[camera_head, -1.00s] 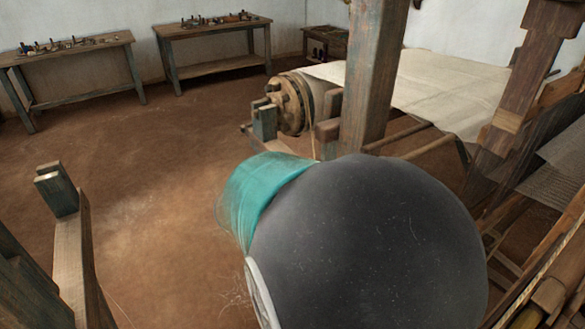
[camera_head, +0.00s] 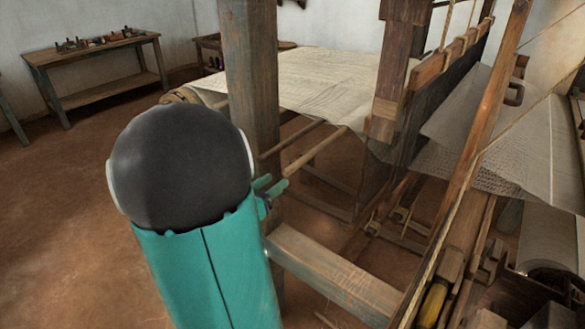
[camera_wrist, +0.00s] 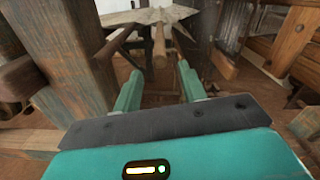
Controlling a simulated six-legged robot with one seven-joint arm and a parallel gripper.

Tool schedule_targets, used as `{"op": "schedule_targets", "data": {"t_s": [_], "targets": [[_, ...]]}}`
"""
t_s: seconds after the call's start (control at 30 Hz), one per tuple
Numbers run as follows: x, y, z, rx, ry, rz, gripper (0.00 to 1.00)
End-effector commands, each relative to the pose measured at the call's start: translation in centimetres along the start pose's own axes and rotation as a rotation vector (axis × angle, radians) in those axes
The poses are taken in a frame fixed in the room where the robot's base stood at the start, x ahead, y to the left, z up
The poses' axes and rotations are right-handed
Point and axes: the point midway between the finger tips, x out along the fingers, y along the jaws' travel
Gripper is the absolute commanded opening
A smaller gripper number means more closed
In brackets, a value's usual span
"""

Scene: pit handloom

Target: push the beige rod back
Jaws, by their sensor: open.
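A beige rod (camera_head: 315,151) sticks out under the pale cloth, past the wooden post, with its near end close to my fingertips. In the wrist view the rod (camera_wrist: 159,46) points end-on toward me, ahead of the gap between my fingers. My gripper (camera_head: 270,186) is beside the post, open and empty. In the wrist view my gripper (camera_wrist: 158,84) has its two teal fingers spread apart. I see a gap between the fingers and the rod's end, but its exact size is hard to tell. The rod's far end is hidden under the cloth.
A second, darker rod (camera_wrist: 116,45) lies to the left of the beige one. The thick post (camera_head: 250,80) stands close to my gripper, with a beam (camera_head: 335,275) running low to the right. Cloth (camera_head: 300,78) spans above the rods. A bench (camera_head: 95,60) stands far left.

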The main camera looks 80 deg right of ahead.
Motion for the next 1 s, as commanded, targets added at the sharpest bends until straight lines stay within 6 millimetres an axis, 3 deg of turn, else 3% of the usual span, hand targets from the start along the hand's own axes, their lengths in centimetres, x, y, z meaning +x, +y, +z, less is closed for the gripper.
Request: {"op": "schedule_targets", "data": {"t_s": [0.2,0.4,0.8,1.0], "targets": [[4.6,-0.1,-0.1,0.0,0.001,-0.006,0.41],[7.6,-0.1,0.0,0.001,0.001,-0.004,0.41],[8.7,0.0,0.0,0.001,0.001,-0.001,0.41],[8.6,0.0,0.0,0.001,0.001,-0.001,0.02]]}}
